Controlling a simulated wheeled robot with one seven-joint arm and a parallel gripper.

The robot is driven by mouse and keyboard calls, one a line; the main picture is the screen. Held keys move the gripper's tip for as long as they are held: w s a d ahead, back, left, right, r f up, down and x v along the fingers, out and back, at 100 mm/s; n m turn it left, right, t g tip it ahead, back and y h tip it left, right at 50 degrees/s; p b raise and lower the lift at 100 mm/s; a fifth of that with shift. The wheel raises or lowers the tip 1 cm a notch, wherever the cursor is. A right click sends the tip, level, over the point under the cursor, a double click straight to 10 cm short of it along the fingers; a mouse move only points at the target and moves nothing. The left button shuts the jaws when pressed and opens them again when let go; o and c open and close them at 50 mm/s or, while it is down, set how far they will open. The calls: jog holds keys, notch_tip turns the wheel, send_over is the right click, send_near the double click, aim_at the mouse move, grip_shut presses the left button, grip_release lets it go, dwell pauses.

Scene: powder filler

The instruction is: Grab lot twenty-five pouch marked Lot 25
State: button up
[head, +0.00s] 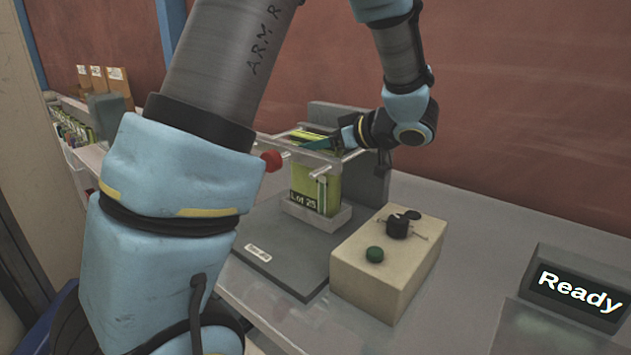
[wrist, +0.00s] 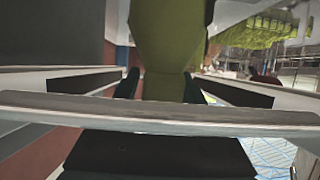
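The green pouch marked Lot 25 (head: 328,190) stands upright in the small grey holder (head: 318,217) of the filler, under its clear bars. My gripper (head: 321,143) reaches in from the right at the top of the pouch, its teal fingers partly hidden by the bars. In the wrist view the pouch's green surface (wrist: 167,40) comes down between my two dark fingers, which sit close along either side of it. Whether they press on it cannot be told. A pale bar crosses in front of the fingers and hides their lower part.
A beige control box (head: 375,283) with a green button and a black knob stands right of the holder. A display reading Ready (head: 578,290) is at far right. A red knob (head: 271,160) sticks out left of the pouch. A shelf with several pouches (head: 75,135) is at far left.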

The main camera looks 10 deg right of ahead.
grip_shut()
dwell(1.2)
